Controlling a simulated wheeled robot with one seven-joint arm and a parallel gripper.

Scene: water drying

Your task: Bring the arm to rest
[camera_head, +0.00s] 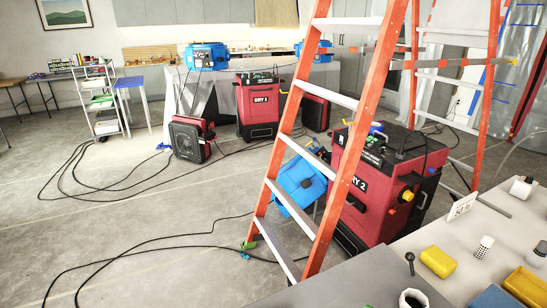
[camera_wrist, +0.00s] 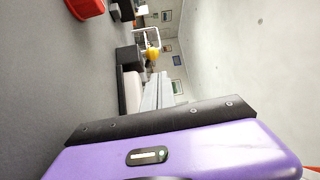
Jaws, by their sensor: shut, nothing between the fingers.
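My gripper (camera_wrist: 162,80) shows in the wrist view. Its purple housing with a small lit panel and a black front strip fills the bottom of the picture. Two pale grey fingers stand up from the middle of the strip, side by side and shut, with nothing held between them. The wrist picture is turned on its side, with the floor at left and a pale surface at right. No part of my arm is clear in the head view, so how the arm is posed cannot be told.
An orange stepladder (camera_head: 350,150) stands close ahead, beside the red DRY 2 machine (camera_head: 382,195). A grey table (camera_head: 460,235) with yellow sponges (camera_head: 438,262) is at the lower right. Black cables (camera_head: 150,240) cross the floor. A red box (camera_wrist: 85,8) shows in the wrist view.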

